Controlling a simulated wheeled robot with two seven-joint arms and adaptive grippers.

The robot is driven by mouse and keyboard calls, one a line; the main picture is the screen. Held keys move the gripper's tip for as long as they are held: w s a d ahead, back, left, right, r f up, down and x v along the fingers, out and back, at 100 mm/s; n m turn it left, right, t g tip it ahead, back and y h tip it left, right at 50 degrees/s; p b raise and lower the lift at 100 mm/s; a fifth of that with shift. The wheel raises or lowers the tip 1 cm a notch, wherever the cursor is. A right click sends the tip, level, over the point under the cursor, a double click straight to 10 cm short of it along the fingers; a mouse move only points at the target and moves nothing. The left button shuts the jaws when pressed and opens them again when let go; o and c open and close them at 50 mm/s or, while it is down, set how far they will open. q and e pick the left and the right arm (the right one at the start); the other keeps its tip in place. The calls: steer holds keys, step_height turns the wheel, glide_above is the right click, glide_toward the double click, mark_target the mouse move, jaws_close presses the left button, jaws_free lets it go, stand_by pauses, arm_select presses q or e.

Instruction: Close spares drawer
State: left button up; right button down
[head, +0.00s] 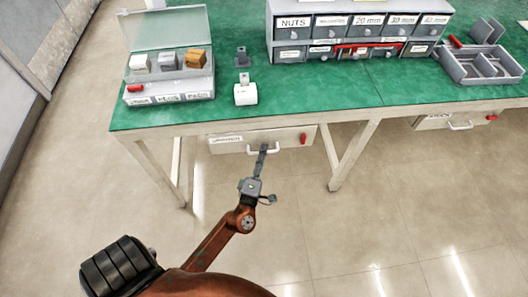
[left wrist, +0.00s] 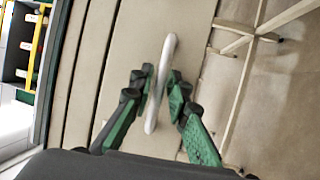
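A pale drawer (head: 290,136) hangs under the left part of the bench, with a white label too small to read, a red tag and a light bar handle (head: 293,150). Its front sits close under the bench edge; I cannot tell how far it is pulled out. My left gripper (head: 263,149) is at this handle. In the left wrist view the handle (left wrist: 153,122) passes between the fingers of the left gripper (left wrist: 161,79), whose tips are close against it on both sides. My right gripper is not in view.
The green bench (head: 310,97) carries a lidded box (head: 168,89) with three blocks, a white-based part (head: 245,95), a labelled bin rack (head: 360,30) and a grey tray (head: 482,66). Another drawer (head: 435,123) is at right. A bench leg (head: 352,155) stands right of my gripper. Open floor lies in front.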

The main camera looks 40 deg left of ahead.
arm_select(q)
steer(key=shift+c, duration=0.3)
jaws_close()
steer(key=shift+a, duration=0.1)
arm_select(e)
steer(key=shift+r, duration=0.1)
